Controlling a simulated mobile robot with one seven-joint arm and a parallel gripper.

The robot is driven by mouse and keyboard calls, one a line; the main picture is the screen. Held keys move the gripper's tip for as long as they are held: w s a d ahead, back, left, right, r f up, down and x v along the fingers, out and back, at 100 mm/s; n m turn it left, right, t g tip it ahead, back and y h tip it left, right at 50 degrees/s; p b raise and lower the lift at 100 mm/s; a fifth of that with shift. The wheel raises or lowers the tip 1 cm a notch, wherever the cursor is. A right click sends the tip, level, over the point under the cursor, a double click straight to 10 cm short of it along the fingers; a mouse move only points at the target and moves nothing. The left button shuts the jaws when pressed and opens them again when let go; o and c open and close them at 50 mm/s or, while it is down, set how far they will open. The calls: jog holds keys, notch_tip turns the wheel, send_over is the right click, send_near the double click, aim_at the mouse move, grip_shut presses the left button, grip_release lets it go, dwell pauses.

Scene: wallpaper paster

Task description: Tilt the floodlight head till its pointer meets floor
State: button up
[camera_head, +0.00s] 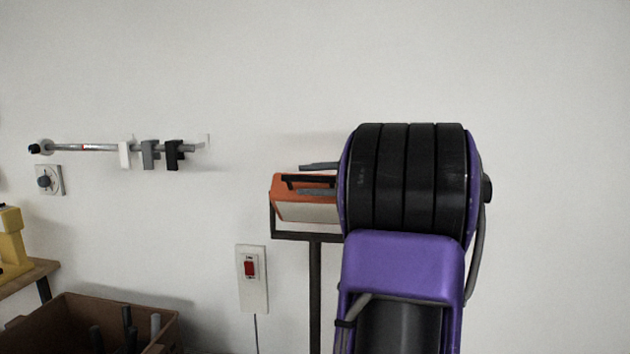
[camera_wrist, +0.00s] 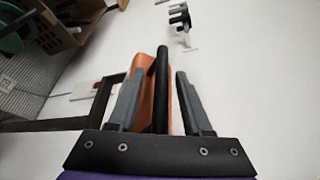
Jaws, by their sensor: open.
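The floodlight head (camera_head: 305,207), an orange housing with a pale front face, sits on a dark stand (camera_head: 316,290) in the head view. Its right part is hidden behind my arm. A black handle bar (camera_head: 300,182) runs along its top. In the wrist view my gripper (camera_wrist: 160,75) is open, its two grey fingers on either side of the black handle bar (camera_wrist: 160,100), with gaps on both sides. The orange head (camera_wrist: 147,90) shows behind the bar. I cannot make out the pointer or a floor mark.
A wall rail (camera_head: 90,147) with several clips hangs at the left, above a round wall knob (camera_head: 45,181). A red wall switch (camera_head: 251,268) is left of the stand. A brown crate (camera_head: 60,312) holding rods stands lower left, near a yellow object (camera_head: 12,240) on a wooden surface.

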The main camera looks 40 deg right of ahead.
jog(key=p+v, duration=0.1)
jog(key=v, duration=1.6)
jog(key=shift+s, duration=0.25)
